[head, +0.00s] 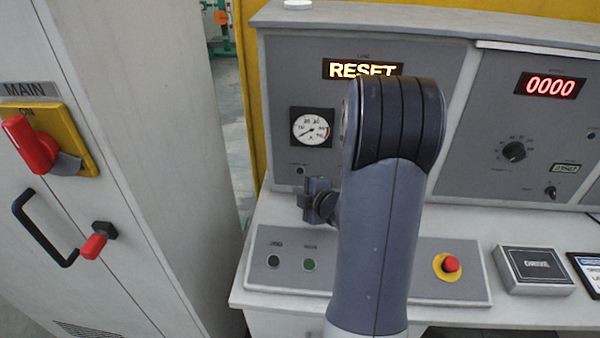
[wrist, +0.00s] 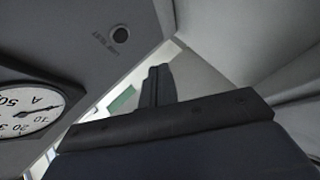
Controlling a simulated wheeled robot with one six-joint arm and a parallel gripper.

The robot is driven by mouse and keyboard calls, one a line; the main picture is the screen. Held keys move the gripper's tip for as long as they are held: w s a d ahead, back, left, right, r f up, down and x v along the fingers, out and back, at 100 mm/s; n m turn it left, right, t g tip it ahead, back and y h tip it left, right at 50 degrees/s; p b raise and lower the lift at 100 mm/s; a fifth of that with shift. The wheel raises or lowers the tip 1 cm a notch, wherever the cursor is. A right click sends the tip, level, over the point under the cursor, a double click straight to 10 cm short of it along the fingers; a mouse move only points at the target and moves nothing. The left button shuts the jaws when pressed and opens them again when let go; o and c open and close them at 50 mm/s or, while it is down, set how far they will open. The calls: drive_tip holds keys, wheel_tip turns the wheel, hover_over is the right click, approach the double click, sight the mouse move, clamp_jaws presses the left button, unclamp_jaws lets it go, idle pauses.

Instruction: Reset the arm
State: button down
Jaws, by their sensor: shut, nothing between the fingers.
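My arm rises through the middle of the head view and bends over at the top, in front of the control desk. My gripper (head: 308,201) is at the left of the arm, in front of the desk's upright panel and above the sloped button panel. In the wrist view the fingers of my gripper (wrist: 157,86) are together with nothing between them. A lit display (head: 362,69) reads RESET, its lower right covered by my arm. The round gauge (head: 311,127) is above my gripper; it also shows at the left of the wrist view (wrist: 32,112).
A small dark round button (wrist: 120,34) is on the panel near my gripper. Two dark buttons (head: 309,264) and a red mushroom button (head: 451,264) are on the desk. A grey cabinet (head: 150,150) with a red MAIN switch (head: 31,146) stands left. A counter (head: 550,86) reads 0000.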

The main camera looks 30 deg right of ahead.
idle(0.4)
drive_tip(key=w+p, duration=0.1)
drive_tip(key=d+p, duration=0.1)
drive_tip(key=p, duration=0.1)
drive_tip(key=shift+w+d+r, duration=0.1)
drive_tip(key=shift+w+r, duration=0.15)
drive_tip(key=shift+w, duration=0.1)
drive_tip(key=s+a, duration=0.1)
drive_tip(key=s+a+b, duration=0.1)
drive_tip(key=s, duration=0.1)
drive_tip(key=s+a+b, duration=0.1)
drive_tip(key=shift+s+a+f, duration=0.15)
drive_tip(key=shift+s+f, duration=0.1)
drive_tip(key=shift+s, duration=0.15)
drive_tip(key=shift+w, duration=0.1)
